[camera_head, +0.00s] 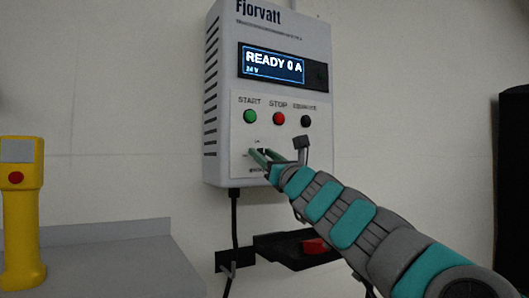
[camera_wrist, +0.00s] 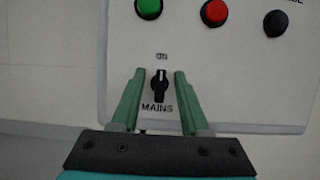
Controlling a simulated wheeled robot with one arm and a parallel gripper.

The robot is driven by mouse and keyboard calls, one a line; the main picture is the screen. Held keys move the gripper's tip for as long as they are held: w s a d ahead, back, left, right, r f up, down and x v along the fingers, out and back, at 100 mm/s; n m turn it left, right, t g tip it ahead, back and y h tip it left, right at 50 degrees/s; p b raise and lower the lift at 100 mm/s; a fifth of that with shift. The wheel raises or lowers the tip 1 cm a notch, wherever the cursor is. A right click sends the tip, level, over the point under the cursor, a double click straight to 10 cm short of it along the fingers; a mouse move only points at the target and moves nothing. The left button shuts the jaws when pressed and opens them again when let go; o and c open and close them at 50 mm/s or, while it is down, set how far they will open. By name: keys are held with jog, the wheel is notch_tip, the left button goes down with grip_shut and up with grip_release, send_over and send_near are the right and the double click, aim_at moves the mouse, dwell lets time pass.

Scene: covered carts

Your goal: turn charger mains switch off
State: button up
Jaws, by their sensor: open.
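The charger (camera_head: 222,110) is a light grey wall box marked Fjorvatt, with a lit display (camera_head: 273,66) reading "READY 0 A" and "24 V". My gripper (camera_wrist: 156,78) is open, with one green finger on each side of the knob and a gap to both. In the head view my gripper (camera_head: 262,153) is at the lower front panel and partly hides the switch.
Above the switch are green START (camera_head: 250,116), red STOP (camera_head: 279,118) and black (camera_head: 306,121) buttons. A cable (camera_head: 234,215) hangs below the box, beside a dark bracket with a red part (camera_head: 315,246). A yellow handheld device (camera_head: 20,215) stands left on a grey surface (camera_head: 110,262).

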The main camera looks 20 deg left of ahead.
jog(key=shift+c, duration=0.2)
grip_shut()
dwell(0.5)
